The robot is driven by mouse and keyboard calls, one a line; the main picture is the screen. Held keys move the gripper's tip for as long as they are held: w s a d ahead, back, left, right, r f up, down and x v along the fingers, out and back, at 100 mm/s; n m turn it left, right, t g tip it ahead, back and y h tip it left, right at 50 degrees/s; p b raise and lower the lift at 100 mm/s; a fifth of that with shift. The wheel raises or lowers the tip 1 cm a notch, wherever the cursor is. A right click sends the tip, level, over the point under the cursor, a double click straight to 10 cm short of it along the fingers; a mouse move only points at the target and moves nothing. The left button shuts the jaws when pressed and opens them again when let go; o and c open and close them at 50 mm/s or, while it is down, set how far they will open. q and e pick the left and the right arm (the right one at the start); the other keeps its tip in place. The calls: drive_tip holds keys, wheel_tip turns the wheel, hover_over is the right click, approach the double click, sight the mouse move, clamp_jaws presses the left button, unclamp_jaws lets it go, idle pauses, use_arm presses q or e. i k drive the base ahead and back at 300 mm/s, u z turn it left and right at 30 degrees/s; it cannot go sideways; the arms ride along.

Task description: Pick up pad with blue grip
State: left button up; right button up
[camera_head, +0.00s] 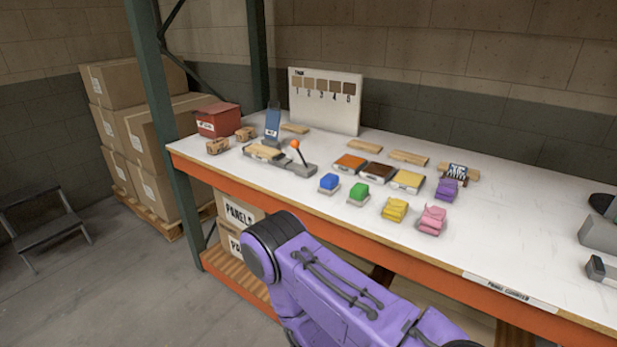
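The pad with the blue grip (329,182) sits on the white tabletop near its front edge, left of the middle. Its blue top rests on a pale base. To its right is a similar pad with a green grip (359,192). Neither of my grippers is in view. Only a purple arm section of mine shows at the bottom, in front of the bench and below the pads. Nothing touches the blue pad.
A yellow pad (395,209), a pink pad (432,220) and a purple pad (447,189) stand to the right. Colour trays (407,181) lie behind. A lever device (290,163) stands behind left.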

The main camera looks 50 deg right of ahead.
sight(330, 184)
drive_tip(key=i, duration=2.65)
drive_tip(key=z, duration=3.25)
